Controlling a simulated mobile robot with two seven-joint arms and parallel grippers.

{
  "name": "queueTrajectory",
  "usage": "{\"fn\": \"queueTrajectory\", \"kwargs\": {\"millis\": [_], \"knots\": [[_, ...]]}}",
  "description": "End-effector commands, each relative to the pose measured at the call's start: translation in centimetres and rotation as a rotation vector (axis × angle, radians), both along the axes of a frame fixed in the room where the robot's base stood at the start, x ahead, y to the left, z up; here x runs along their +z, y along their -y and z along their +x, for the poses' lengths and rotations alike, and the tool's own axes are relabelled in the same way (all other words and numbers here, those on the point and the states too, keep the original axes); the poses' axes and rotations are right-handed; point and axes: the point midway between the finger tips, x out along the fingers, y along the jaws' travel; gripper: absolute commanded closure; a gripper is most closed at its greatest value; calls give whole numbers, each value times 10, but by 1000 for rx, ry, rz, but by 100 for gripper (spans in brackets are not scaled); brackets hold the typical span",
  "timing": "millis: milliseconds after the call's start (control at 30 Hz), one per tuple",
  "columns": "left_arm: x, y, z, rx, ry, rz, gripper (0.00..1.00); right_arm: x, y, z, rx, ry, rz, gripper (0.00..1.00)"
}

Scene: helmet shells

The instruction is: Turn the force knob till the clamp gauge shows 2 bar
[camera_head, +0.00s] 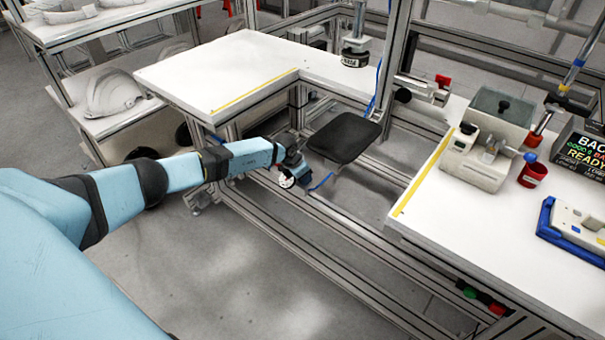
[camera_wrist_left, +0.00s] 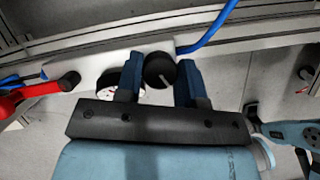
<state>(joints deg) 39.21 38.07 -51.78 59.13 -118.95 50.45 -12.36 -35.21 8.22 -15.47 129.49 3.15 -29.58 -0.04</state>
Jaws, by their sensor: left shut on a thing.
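The force knob (camera_wrist_left: 160,70) is round and black with a pale pointer line, in the left wrist view. My left gripper (camera_wrist_left: 160,80) is shut on it, with one blue finger on each side. The clamp gauge (camera_wrist_left: 112,84) is a round white dial just left of the knob, partly hidden behind a finger; its reading cannot be made out. In the head view, my left gripper (camera_head: 292,160) is at the front of the workbench frame, next to the small white gauge face. The knob is hidden there. My right gripper is not in view.
A red lever (camera_wrist_left: 32,90) lies left of the gauge, and a blue hose (camera_wrist_left: 212,28) runs close by on the right. A black pad (camera_head: 343,137) is just beyond the gripper. White benches stand left (camera_head: 215,75) and right (camera_head: 415,222), with open floor in front.

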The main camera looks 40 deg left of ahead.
Motion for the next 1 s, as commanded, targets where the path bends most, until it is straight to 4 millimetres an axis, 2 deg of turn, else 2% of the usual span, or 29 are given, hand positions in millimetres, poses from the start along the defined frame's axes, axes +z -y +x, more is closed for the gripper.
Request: {"fn": "queueTrajectory", "kwargs": {"millis": [300,333,367,667,767,1000], "knots": [[-1,-1,-1,0,-2,1,88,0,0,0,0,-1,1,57],[-1,-1,-1,0,-2,1,58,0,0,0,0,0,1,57],[-1,-1,-1,0,-2,1,55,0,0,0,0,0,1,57],[4,-2,-2,0,-1,1,55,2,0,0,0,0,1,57],[17,-4,-6,-1,0,2,55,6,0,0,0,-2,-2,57],[66,-12,-24,-2,0,3,55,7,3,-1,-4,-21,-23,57]]}}
